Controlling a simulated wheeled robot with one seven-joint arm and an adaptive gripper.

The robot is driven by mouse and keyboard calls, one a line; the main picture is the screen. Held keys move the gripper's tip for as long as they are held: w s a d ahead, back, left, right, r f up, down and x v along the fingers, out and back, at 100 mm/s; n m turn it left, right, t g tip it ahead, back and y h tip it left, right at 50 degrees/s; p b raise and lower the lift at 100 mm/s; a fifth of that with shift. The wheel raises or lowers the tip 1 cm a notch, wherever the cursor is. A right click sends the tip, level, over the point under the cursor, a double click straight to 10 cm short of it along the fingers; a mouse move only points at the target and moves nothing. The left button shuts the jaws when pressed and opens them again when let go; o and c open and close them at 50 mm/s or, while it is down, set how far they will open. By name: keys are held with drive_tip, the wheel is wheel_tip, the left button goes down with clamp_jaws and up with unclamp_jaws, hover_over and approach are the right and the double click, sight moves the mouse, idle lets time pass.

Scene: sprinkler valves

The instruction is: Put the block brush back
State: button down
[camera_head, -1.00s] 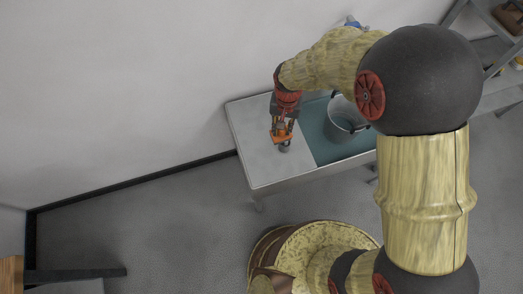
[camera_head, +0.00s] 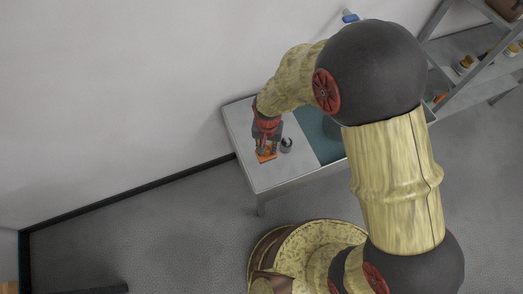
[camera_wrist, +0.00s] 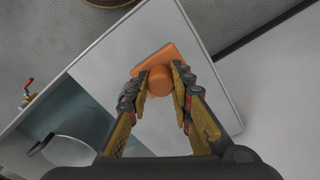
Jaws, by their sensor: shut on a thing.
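The block brush (camera_wrist: 158,60) is an orange block with a round orange knob. In the wrist view my gripper (camera_wrist: 160,86) has its two fingers on either side of the knob, shut on it. The brush lies over the light part of the bench (camera_wrist: 128,45). I cannot tell whether it touches the surface. In the head view the orange brush (camera_head: 266,155) shows at the end of my gripper (camera_head: 265,148), above the bench's left end (camera_head: 260,180). Its underside is hidden.
A small grey round object (camera_head: 286,145) stands on the bench just right of the brush. A teal area (camera_head: 320,138) lies further right, partly behind my arm. The wrist view shows a red-handled valve (camera_wrist: 28,86) and a metal bucket (camera_wrist: 66,150). A shelf (camera_head: 460,85) stands at right.

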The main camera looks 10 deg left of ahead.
drive_tip(key=w+f, duration=0.1)
drive_tip(key=w+a+f+b, duration=0.1)
drive_tip(key=f, duration=0.1)
drive_tip(key=w+a+f, duration=0.1)
drive_tip(key=f, duration=0.1)
drive_tip(key=shift+w+a+f+b, duration=0.15)
drive_tip(key=shift+w+f+b, duration=0.05)
drive_tip(key=shift+f+b, duration=0.8)
drive_tip(key=shift+f, duration=0.7)
drive_tip(key=shift+f, duration=0.15)
drive_tip(key=c, duration=1.6)
unclamp_jaws()
drive_tip(key=shift+c, duration=0.2)
drive_tip(key=shift+o, duration=0.3)
wheel_tip(320, 180, up, 12)
drive_tip(key=p, duration=0.4)
